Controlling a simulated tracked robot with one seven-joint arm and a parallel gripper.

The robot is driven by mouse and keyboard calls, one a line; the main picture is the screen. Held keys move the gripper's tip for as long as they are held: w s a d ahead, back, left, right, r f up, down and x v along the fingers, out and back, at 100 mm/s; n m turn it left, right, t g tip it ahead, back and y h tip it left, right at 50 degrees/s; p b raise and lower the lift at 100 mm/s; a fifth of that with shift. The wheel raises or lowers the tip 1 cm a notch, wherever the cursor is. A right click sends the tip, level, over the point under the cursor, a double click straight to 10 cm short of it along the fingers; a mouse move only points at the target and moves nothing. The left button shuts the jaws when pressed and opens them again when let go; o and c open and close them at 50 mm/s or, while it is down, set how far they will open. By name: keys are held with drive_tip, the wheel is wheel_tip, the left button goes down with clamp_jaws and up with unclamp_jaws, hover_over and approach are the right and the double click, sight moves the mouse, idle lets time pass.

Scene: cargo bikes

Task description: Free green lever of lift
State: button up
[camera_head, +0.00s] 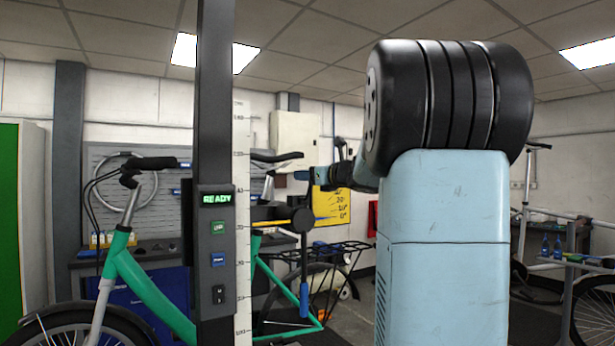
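The lift is a dark upright column (215,120) with a white measuring scale (242,200) on its right side. A yellow bar (270,224) runs from behind the column to a dark round knob; a dark rod with a blue grip (304,300) hangs below. I cannot make out a green lever. My gripper (316,175) is small and partly hidden behind my arm, right of the column; its finger opening is unclear.
A green bicycle (140,285) stands behind the column, its handlebar (150,163) at left. A yellow angle chart (332,206) is behind my gripper. A green cabinet (10,230) is at far left. A bike stand (565,250) and wheel (595,315) are at right.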

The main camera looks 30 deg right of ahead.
clamp_jaws()
drive_tip(key=shift+s+d, duration=0.1)
idle(0.4)
